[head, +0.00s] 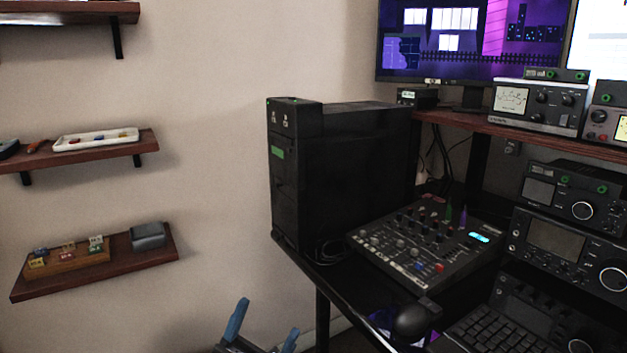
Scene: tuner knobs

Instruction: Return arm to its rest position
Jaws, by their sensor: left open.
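My left gripper (262,332) shows at the bottom edge, left of the desk leg. Its two blue fingertips stand apart and nothing is between them. It is in front of the wall, below desk height, and touches nothing that I can see. The rest of that arm is out of the picture. My right gripper is not in the picture. Tuner units with knobs (575,196) are stacked on the right side of the desk.
A black desk (335,290) holds a black computer tower (360,160), a mixer (425,245), a mouse (411,321) and a keyboard (485,335). Wall shelves (150,260) with small items are at left. The wall between shelves and desk is clear.

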